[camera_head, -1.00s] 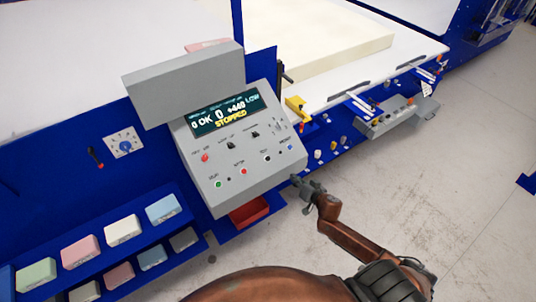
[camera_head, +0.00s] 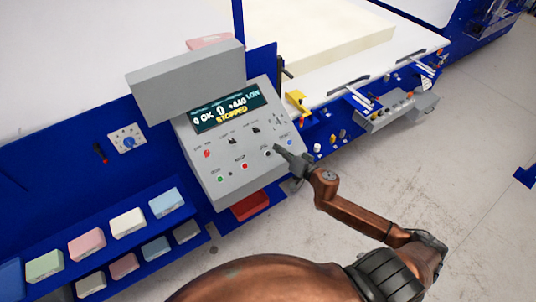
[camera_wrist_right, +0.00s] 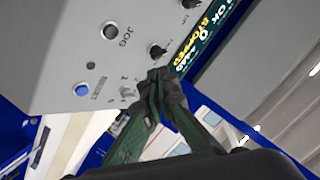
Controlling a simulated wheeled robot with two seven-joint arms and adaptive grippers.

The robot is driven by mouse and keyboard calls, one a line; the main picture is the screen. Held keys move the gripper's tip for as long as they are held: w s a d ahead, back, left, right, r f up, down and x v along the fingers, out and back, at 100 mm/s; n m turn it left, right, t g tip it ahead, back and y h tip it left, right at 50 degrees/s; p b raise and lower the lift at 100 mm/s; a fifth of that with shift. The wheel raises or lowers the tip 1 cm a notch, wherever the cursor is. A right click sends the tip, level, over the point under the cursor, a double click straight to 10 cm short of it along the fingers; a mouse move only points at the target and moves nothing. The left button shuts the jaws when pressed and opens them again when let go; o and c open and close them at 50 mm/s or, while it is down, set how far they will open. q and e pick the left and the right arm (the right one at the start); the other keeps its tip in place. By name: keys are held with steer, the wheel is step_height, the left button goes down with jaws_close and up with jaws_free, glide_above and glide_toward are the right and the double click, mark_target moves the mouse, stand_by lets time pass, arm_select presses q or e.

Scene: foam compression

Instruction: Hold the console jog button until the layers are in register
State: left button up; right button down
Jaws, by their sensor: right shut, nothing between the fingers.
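The grey console (camera_head: 235,185) has a sloped panel with a screen (camera_head: 230,112) reading "0 OK 0 +440 LOW" and "STOPPED" in yellow. The jog button (camera_head: 267,153) is dark with a pale ring, in the lower row between red and blue buttons; in the right wrist view it shows at upper left, labelled JOG (camera_wrist_right: 110,31). My right gripper (camera_head: 279,150) is shut and empty, its tips just right of the jog button in the head view. In the wrist view its tips (camera_wrist_right: 156,78) appear apart from the button; contact with the panel is unclear. My left gripper is out of view.
A cream foam slab (camera_head: 330,45) lies on the white bed (camera_head: 410,50) behind the console. A blue button (camera_head: 290,142) is close to my right gripper. Coloured foam samples (camera_head: 128,222) sit in a blue rack at lower left. Open floor (camera_head: 460,170) is at right.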

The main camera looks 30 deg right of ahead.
mark_target(268, 153)
steer(key=w+f+b, duration=0.1)
steer(key=f+b, duration=0.1)
steer(key=w+f+b, duration=0.1)
steer(key=b, duration=0.1)
steer(key=w+f+b, duration=0.1)
steer(key=f+b, duration=0.1)
steer(key=shift+w+a+f, duration=0.1)
steer(key=shift+f, duration=0.2)
steer(key=shift+w+a+f+b, duration=0.1)
steer(key=shift+w+f+b, duration=0.55)
steer(key=shift+f, duration=0.2)
steer(key=shift+w+f, duration=0.1)
steer(key=shift+f, duration=0.1)
stand_by(0.5)
steer(key=shift+w+f, duration=0.15)
steer(key=shift+f, duration=0.05)
